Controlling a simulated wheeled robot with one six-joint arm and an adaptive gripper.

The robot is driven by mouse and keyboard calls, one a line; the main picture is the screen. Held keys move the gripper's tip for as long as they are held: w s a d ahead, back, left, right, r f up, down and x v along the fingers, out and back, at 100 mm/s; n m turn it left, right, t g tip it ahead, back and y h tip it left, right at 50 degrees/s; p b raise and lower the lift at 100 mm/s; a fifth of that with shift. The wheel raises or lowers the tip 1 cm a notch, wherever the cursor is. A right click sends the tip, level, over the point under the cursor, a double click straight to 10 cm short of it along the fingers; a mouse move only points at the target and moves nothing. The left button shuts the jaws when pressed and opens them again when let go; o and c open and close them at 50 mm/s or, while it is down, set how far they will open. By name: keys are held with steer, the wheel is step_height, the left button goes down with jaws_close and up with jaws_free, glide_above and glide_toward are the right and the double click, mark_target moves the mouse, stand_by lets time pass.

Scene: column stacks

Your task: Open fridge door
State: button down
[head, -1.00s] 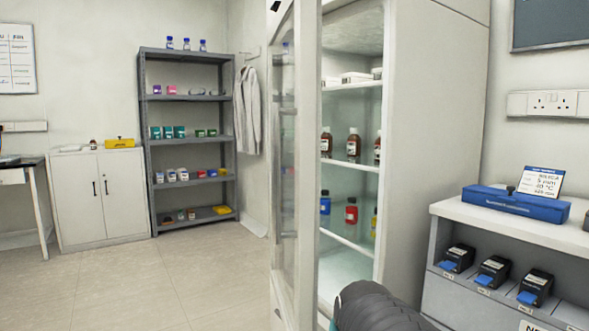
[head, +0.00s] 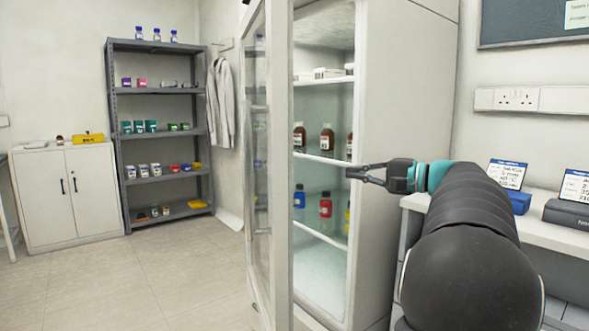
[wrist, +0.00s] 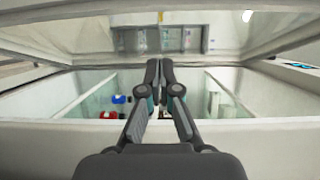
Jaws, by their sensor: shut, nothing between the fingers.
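The fridge stands in the middle of the head view, with its glass door (head: 262,150) swung open to the left and its white door edge toward me. Inside, the shelves (head: 325,160) hold brown bottles (head: 327,140) and a red bottle (head: 325,205). My gripper (head: 350,171) is in front of the fridge's right front edge and points left toward the opening. Its fingers are closed together with nothing between them. In the wrist view the closed fingers (wrist: 159,66) reach over the fridge opening, with bottles (wrist: 113,100) inside to the left. Contact with the fridge cannot be told.
A white bench (head: 420,203) with blue and dark devices stands right of the fridge. A grey shelf rack (head: 160,140) and a white cabinet (head: 65,195) stand at the back left. The floor (head: 140,280) left of the door is clear.

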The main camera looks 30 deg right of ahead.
steer(key=w+a+y+p, duration=0.1)
steer(key=w+a, duration=0.8)
steer(key=a, duration=0.1)
steer(key=shift+r+n, duration=0.2)
steer(key=shift+n, duration=0.1)
